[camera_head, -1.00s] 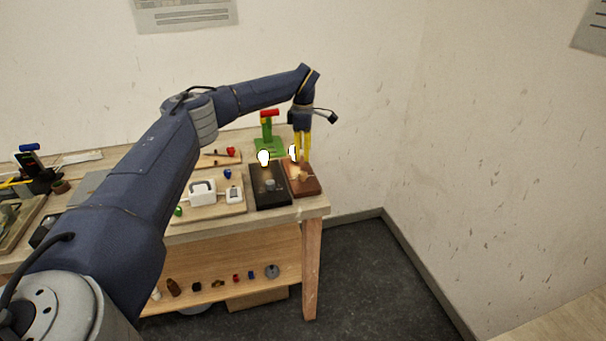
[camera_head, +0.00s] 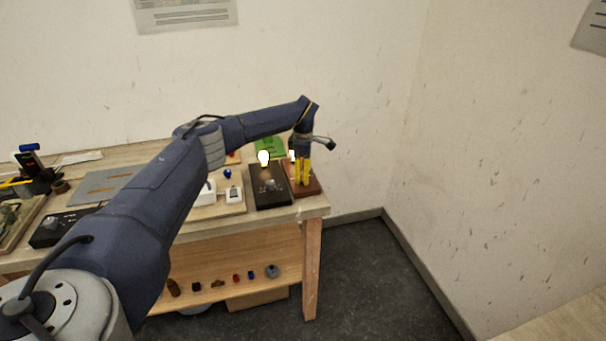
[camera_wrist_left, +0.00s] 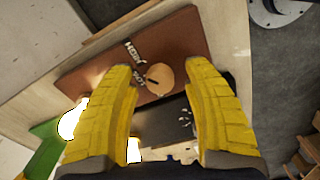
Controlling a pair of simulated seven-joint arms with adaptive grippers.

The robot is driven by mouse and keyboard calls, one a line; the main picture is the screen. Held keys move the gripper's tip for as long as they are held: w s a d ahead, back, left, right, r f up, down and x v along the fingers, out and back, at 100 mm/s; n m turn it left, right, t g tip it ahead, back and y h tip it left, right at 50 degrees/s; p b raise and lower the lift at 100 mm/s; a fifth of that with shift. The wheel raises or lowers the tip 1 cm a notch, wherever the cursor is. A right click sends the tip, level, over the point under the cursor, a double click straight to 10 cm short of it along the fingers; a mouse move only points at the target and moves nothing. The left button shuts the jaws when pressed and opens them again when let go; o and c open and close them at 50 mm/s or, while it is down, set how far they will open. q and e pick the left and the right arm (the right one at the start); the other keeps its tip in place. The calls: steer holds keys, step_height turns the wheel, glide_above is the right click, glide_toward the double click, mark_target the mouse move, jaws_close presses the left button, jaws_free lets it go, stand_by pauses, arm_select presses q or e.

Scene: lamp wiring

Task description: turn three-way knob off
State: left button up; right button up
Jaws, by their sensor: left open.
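The three-way knob (camera_wrist_left: 160,79) is a round tan dial with a dark pointer mark, on a reddish-brown board (camera_wrist_left: 180,32); dark-and-white lettering, apparently including HIGH, lies beside it. My left gripper (camera_wrist_left: 161,70) is open, its yellow fingers on either side of the knob; I cannot tell whether they touch it. In the head view, my left gripper (camera_head: 302,183) points down over the brown board (camera_head: 314,189) and hides the knob. A lit bulb (camera_head: 264,156) glows beside it, and another bright patch (camera_head: 292,155) shows behind the gripper. My right gripper is not in view.
A black board (camera_head: 268,198) lies just left of the brown one. A white device (camera_head: 234,195) is further left. The bench's right edge is close; the wall stands behind.

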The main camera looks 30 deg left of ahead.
arm_select(q)
steer(key=shift+c, duration=0.3)
jaws_close()
steer(key=n, duration=0.5)
steer(key=shift+n, duration=0.3)
steer(key=n, duration=0.5)
steer(key=shift+n, duration=0.3)
steer(key=n, duration=1)
steer(key=shift+n, duration=0.3)
